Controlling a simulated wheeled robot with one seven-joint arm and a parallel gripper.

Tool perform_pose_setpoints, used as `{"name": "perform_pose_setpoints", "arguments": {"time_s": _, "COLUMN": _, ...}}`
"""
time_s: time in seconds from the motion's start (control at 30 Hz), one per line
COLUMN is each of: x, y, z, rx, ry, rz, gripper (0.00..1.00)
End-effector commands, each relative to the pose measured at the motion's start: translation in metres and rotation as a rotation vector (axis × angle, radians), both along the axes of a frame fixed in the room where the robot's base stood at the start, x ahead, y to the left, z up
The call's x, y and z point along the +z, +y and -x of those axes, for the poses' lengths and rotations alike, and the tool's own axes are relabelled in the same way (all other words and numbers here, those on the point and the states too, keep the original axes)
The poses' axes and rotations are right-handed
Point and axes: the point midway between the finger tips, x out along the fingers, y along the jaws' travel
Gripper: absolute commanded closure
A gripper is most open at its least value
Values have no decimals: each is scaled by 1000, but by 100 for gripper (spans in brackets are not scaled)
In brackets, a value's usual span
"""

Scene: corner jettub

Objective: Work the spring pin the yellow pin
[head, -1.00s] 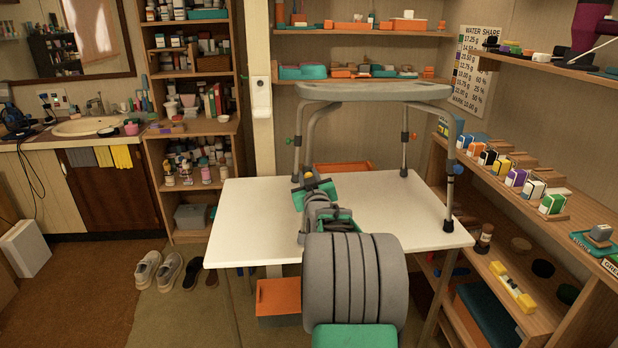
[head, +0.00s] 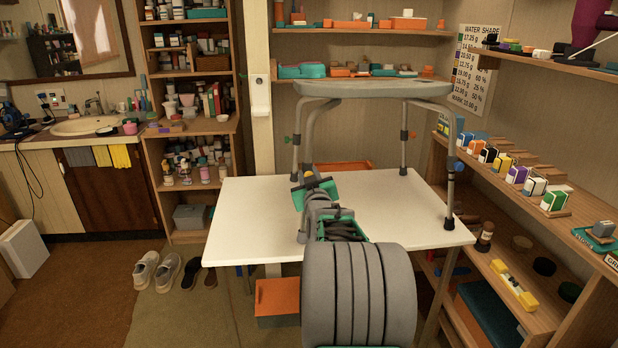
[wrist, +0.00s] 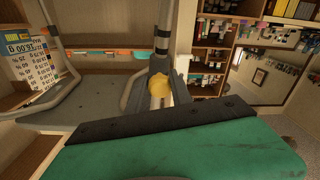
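The yellow pin (head: 309,174) is a small round knob low on the near left leg of a grey stool frame standing on the white table. In the wrist view the yellow pin (wrist: 159,85) is close ahead, just beyond the dark edge of my gripper's green part, against the grey leg (wrist: 160,62). My gripper (head: 314,189) is right below and in front of the pin in the head view. I cannot tell whether it touches the pin. Only one broad green finger with a dark edge shows in the wrist view, so its opening is hidden.
The stool's seat (head: 372,89) spans above my gripper. A blue pin (head: 458,167) is on the near right leg. An orange tray (head: 343,166) lies behind. The white table (head: 245,215) is clear at left; shelves with boxes (head: 515,174) stand at right.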

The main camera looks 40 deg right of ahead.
Motion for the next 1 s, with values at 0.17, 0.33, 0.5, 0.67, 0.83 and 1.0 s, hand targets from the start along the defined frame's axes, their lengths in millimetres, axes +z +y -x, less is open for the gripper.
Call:
{"name": "perform_pose_setpoints", "arguments": {"time_s": 0.17, "x": 1, "y": 0, "z": 0, "rx": 0, "ry": -1, "rz": 1, "gripper": 59}}
{"name": "perform_pose_setpoints", "arguments": {"time_s": 0.33, "x": 1, "y": 0, "z": 0, "rx": 0, "ry": -1, "rz": 1, "gripper": 52}}
{"name": "perform_pose_setpoints", "arguments": {"time_s": 0.5, "x": 0, "y": 1, "z": 1, "rx": 0, "ry": -1, "rz": 1, "gripper": 52}}
{"name": "perform_pose_setpoints", "arguments": {"time_s": 0.67, "x": 2, "y": 11, "z": 18, "rx": 1, "ry": -2, "rz": 1, "gripper": 52}}
{"name": "perform_pose_setpoints", "arguments": {"time_s": 0.83, "x": 1, "y": 30, "z": 48, "rx": 0, "ry": -3, "rz": 1, "gripper": 52}}
{"name": "perform_pose_setpoints", "arguments": {"time_s": 1.0, "x": 1, "y": 41, "z": 65, "rx": -1, "ry": 0, "rz": 2, "gripper": 52}}
